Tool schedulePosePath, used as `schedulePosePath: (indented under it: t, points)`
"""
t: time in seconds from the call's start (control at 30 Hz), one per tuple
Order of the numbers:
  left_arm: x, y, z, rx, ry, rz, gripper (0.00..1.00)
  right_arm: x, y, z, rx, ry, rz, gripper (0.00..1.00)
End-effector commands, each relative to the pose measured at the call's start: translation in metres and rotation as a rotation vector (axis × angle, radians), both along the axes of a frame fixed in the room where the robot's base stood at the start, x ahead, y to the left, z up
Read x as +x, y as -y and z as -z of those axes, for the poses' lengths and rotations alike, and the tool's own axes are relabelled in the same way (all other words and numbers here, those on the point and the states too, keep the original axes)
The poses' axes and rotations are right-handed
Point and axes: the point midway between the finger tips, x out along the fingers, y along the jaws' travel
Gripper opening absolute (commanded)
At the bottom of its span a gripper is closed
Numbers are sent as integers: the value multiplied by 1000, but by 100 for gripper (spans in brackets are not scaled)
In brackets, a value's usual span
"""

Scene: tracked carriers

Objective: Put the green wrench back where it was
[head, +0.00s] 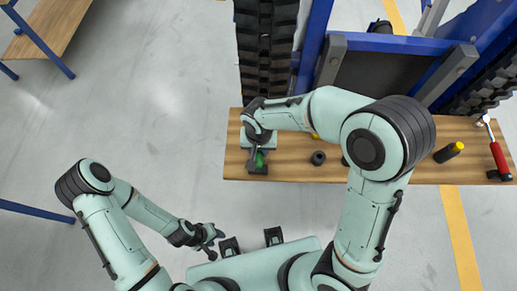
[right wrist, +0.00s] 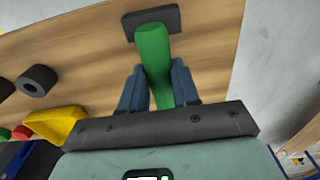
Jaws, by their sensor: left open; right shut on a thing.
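A green handle-like piece, which I take for the green wrench (head: 260,160), is at the left end of the wooden bench. In the right wrist view the green piece (right wrist: 153,52) runs between my fingers up to a dark block at its far end. I cannot tell whether that block is part of it or something it rests on. My right gripper (right wrist: 158,90) is shut on the green piece, just above the bench. My left gripper (head: 208,240) is open and empty, low in the head view, away from the bench. My right arm hides part of the bench.
A yellow piece (right wrist: 57,125) lies left of my right gripper. Dark tracks and blue posts stand behind the bench.

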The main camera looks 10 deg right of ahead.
Motion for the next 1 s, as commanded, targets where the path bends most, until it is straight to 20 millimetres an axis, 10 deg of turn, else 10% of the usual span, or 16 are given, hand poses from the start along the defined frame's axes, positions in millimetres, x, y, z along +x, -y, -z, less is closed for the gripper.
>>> schedulePosePath:
  t: [0.27, 0.3, 0.37, 0.73, 1.0]
  points:
    - [0, 0, 1, 0, 0, 0, 43, 0, 0, 7, 1, 1, 0, 0]
    - [0, 0, 1, 0, 0, 0, 43, 0, 0, 8, 0, 0, 0, 37]
    - [0, 0, 1, 0, 0, 0, 43, 0, 0, 8, 0, 0, 0, 56]
    - [0, 0, 0, 0, 0, 0, 43, 1, 0, 2, 1, 3, 0, 56]
    - [4, 0, -7, 0, 4, 0, 43, 0, -1, -47, 3, 7, 1, 56]
